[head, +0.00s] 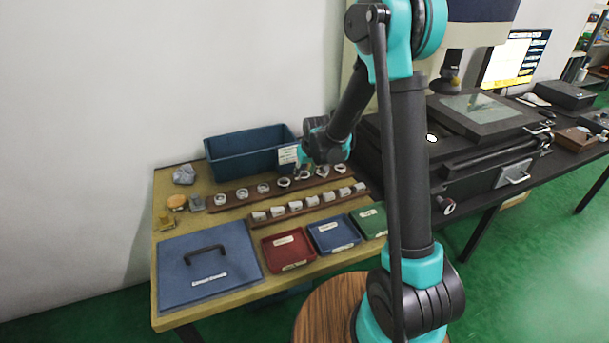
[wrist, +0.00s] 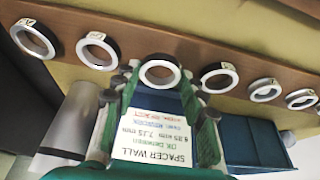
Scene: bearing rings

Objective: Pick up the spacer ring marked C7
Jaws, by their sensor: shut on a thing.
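My gripper (head: 303,168) reaches down over the back wooden rack (head: 232,203) of rings. In the wrist view its fingertips (wrist: 160,76) are shut on a pale metal ring (wrist: 160,72), one finger on each side. I see no readable mark on this ring, so I cannot tell whether it is C7. I cannot tell whether it touches the rack or is just clear of it. Neighbouring rings stand on both sides, one to the left (wrist: 98,50) and one to the right (wrist: 219,77). Some carry small tags, too blurred to read.
A blue bin (head: 238,163) with a white card (head: 288,155) stands behind the rack. A front rack (head: 290,214) holds more rings. Red (head: 289,247), blue (head: 333,233) and green (head: 370,220) trays and a blue handled lid (head: 205,277) lie nearer.

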